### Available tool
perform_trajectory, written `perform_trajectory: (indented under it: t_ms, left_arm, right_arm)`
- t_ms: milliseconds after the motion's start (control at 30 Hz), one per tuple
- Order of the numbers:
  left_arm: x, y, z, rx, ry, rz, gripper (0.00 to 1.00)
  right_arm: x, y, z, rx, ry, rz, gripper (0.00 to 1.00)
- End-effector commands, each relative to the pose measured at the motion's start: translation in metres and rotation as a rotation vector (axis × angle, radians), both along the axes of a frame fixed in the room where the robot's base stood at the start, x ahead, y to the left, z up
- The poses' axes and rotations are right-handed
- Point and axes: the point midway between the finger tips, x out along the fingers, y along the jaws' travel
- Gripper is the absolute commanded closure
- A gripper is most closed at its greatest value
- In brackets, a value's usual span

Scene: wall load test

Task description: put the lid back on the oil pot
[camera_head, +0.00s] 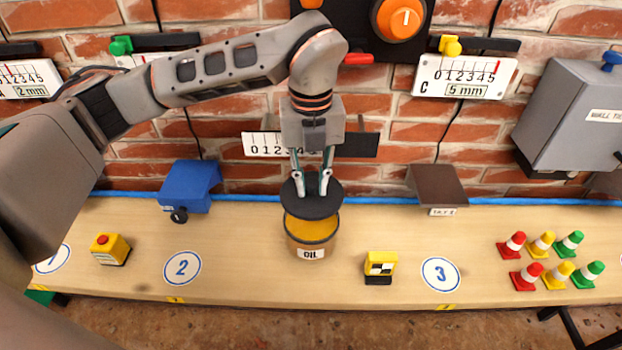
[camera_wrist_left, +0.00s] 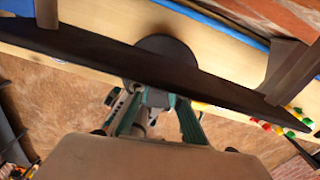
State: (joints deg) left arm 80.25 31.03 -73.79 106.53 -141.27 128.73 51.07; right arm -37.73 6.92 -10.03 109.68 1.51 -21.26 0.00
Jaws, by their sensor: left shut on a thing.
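The oil pot (camera_head: 309,248) is a brown round pot with an "OIL" label, standing on the bench in the head view. Its yellow-orange oil shows at the front of its mouth. The dark round lid (camera_head: 311,207) is over the back part of the pot, and the pot's rear rim is hidden behind it. My left gripper (camera_head: 312,190) points down and is shut on the lid's top; its fingers hide the grip point. In the left wrist view the lid (camera_wrist_left: 168,45) shows as a dark disc partly covered by a dark bar. My right gripper is not in view.
A blue block-like box (camera_head: 188,182) and a brown box (camera_head: 437,184) stand at the bench's back. A yellow-black block (camera_head: 380,266) is right of the pot, and a yellow button box (camera_head: 110,248) is far left. Several small cones (camera_head: 530,274) stand at right. Gauges hang on the brick wall.

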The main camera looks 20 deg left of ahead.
Motion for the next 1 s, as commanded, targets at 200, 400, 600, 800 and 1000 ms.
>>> perform_trajectory:
  t_ms: [200, 400, 600, 800, 1000]
  left_arm:
    - [0.0, 0.0, -0.009, 0.0, 0.001, -0.001, 1.0]
    - [0.0, 0.0, -0.025, 0.0, 0.001, -0.002, 1.0]
    - [0.0, 0.0, -0.044, -0.001, -0.001, -0.003, 1.0]
    - [0.0, 0.0, -0.06, -0.001, -0.001, -0.003, 1.0]
    - [0.0, 0.0, -0.063, -0.001, -0.001, -0.003, 1.0]
  right_arm:
    - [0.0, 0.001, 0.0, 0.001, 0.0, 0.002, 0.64]
    - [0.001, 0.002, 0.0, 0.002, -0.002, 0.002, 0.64]
    - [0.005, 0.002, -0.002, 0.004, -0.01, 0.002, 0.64]
    - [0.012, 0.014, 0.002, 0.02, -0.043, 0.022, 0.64]
    - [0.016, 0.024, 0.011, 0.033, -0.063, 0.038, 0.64]
